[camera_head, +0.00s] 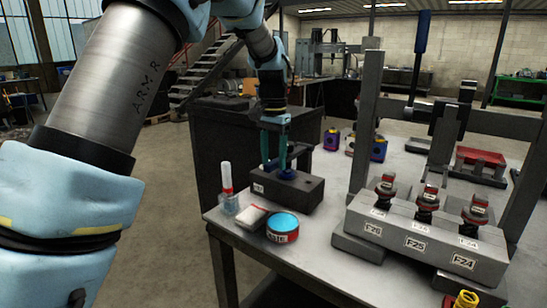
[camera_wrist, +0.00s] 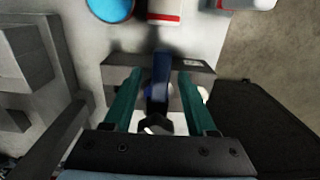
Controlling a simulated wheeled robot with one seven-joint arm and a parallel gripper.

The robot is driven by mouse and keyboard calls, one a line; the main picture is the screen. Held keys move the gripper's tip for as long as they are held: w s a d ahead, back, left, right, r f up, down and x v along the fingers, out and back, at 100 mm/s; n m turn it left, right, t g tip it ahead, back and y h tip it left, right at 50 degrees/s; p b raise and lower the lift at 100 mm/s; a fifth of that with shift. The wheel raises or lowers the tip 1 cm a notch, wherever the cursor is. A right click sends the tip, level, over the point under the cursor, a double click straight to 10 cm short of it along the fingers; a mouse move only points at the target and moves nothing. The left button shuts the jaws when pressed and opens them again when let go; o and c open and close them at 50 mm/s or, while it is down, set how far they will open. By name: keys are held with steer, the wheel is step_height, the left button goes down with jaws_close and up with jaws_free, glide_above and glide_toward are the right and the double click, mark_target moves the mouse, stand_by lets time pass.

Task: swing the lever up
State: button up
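My gripper (camera_head: 277,163) points down at a dark block (camera_head: 305,193) near the table's left edge. Its teal fingers are apart, with a blue upright part (camera_head: 287,175) between them. In the wrist view, this blue part (camera_wrist: 160,75) lies between the open fingers (camera_wrist: 155,98), with gaps on both sides. Its lower end is partly hidden. A long dark-blue handle (camera_head: 421,45) stands nearly upright on a dark fixture (camera_head: 447,120) farther back right, away from my gripper. I cannot tell from the frames which of these two is the lever.
A grey rack (camera_head: 395,228) with red-and-black parts is at right. A dark cabinet (camera_head: 222,145) stands behind left. A red tray (camera_head: 480,158) lies farther back.

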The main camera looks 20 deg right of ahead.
jaws_close()
stand_by(1.2)
